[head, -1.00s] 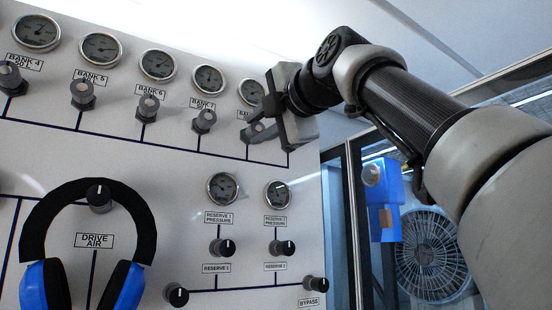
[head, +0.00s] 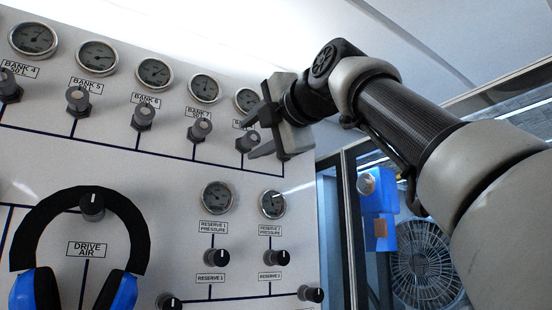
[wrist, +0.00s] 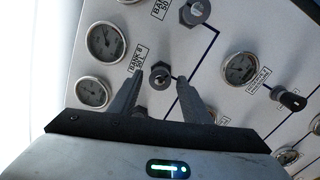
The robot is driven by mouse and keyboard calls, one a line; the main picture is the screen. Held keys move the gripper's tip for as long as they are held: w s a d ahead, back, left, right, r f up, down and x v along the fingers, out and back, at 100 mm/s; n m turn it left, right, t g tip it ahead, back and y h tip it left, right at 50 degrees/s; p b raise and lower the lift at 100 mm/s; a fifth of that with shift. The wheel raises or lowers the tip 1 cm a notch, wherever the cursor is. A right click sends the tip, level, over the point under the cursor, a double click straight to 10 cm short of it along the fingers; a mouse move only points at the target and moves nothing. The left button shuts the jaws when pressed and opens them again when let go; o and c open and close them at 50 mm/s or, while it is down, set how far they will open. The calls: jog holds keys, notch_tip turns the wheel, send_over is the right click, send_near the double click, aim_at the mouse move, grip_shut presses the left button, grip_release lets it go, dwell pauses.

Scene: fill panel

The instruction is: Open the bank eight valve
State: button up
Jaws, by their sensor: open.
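In the wrist view this knob (wrist: 160,75) sits just beyond and between my fingertips, beside the BANK 8 label (wrist: 137,57). My gripper (head: 257,132) is open, with one finger above and one below the knob in the head view; it also shows in the wrist view (wrist: 160,85). No contact shows, and I cannot tell how deep the fingers reach around the knob. The gripper partly hides the bank eight label and gauge (head: 246,100) in the head view.
The bank seven knob (head: 199,130) is close on the left. Reserve gauges (head: 217,197) and black knobs (head: 277,258) lie below. Blue-cupped headphones (head: 80,245) hang lower left. A door frame (head: 350,220) and fan (head: 425,250) are at the right.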

jog(key=b+v, duration=0.6)
jog(key=v, duration=1.1)
jog(key=shift+s, duration=0.15)
jog(key=shift+d, duration=0.15)
